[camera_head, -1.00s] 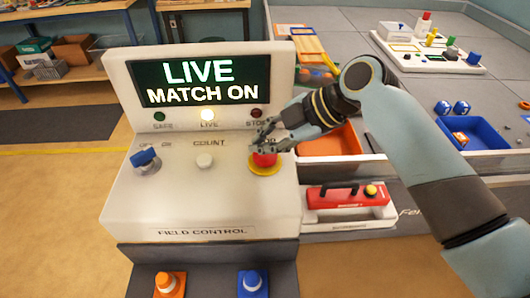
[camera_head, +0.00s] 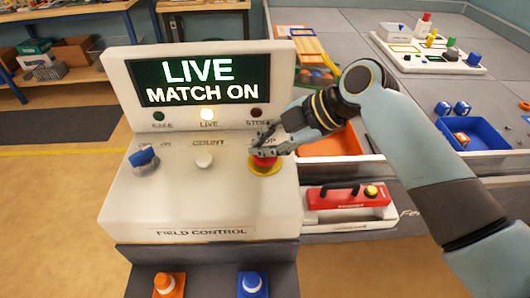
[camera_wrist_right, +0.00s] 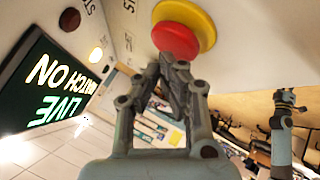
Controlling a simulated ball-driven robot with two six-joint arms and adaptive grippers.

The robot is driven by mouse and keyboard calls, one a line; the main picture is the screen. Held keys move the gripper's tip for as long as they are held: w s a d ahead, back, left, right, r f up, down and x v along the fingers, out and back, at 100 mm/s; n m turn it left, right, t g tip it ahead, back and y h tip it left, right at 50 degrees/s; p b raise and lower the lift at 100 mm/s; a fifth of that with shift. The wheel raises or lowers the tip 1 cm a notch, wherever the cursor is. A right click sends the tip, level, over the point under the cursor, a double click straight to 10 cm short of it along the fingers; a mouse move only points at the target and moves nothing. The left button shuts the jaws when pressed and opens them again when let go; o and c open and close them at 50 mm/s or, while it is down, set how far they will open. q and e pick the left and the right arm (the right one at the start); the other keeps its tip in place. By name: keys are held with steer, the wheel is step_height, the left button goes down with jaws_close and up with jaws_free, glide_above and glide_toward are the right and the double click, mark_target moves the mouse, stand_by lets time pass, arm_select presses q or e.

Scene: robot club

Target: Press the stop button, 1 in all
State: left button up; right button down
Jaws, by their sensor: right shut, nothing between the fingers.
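The red stop button (camera_head: 264,162) sits on a yellow ring at the right of the white field control console (camera_head: 130,200). My right gripper (camera_head: 258,150) is shut and empty, its fingertips at the button's top in the head view. In the right wrist view the red button (camera_wrist_right: 180,28) is just beyond the closed fingertips (camera_wrist_right: 172,58), which overlap its near edge; I cannot tell whether they touch. The screen (camera_head: 203,82) reads "LIVE MATCH ON", and the middle lamp (camera_head: 208,114) marked LIVE is lit. My left gripper is not in view.
A red case (camera_head: 345,197) lies to the right.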

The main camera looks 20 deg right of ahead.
steer(key=shift+f+b, duration=0.5)
steer(key=shift+f, duration=0.15)
stand_by(0.4)
steer(key=shift+r, duration=0.1)
steer(key=shift+r+p, duration=0.9)
steer(key=shift+r, duration=0.1)
step_height(320, 180, up, 5)
steer(key=p, duration=0.4)
stand_by(0.7)
